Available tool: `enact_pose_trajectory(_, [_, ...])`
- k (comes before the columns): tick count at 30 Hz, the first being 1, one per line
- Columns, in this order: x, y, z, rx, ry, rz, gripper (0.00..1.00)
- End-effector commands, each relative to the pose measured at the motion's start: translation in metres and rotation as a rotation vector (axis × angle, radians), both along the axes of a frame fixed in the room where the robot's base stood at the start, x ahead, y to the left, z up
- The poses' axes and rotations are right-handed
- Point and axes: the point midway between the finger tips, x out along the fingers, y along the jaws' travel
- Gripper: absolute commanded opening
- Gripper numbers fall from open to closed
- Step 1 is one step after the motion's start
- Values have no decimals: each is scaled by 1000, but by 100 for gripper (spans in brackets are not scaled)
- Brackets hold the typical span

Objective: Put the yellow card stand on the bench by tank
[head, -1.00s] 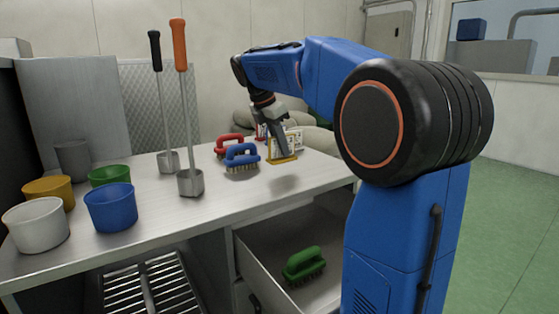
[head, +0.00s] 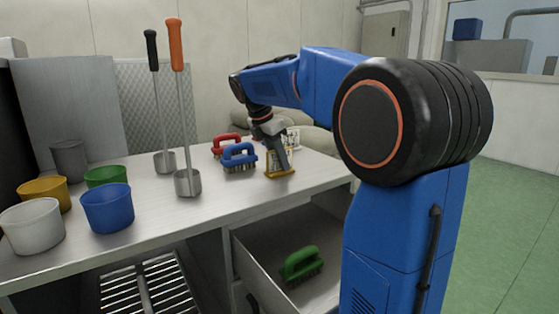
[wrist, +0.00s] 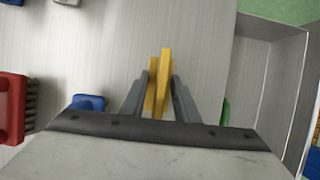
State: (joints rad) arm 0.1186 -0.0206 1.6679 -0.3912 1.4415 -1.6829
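The yellow card stand (head: 281,173) is at the right part of the steel bench (head: 215,207), right of the blue brush. My gripper (head: 280,160) reaches down onto it from above. In the wrist view, the stand (wrist: 160,75) shows as a narrow upright yellow shape between my two fingers (wrist: 160,92), which press against both its sides. I cannot tell whether its base touches the bench. My gripper hides part of its card. I cannot make out a tank for certain.
A blue brush (head: 240,157) and a red brush (head: 227,145) stand left of the stand. Two long-handled ladles (head: 187,183) and several cups (head: 107,208) are further left. An open drawer (head: 265,270) below holds a green brush (head: 301,263). The bench's front middle is clear.

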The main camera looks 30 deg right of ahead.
Motion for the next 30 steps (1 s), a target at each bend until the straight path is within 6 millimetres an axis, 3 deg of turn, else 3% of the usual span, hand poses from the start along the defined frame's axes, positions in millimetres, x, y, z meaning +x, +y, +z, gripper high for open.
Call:
enact_pose_trajectory(10, [0,4,11,0,-1,0,28])
enact_pose_trajectory(24, [0,36,90,0,-2,2,28])
enact_pose_trajectory(30, [-1,44,108,0,0,0,28])
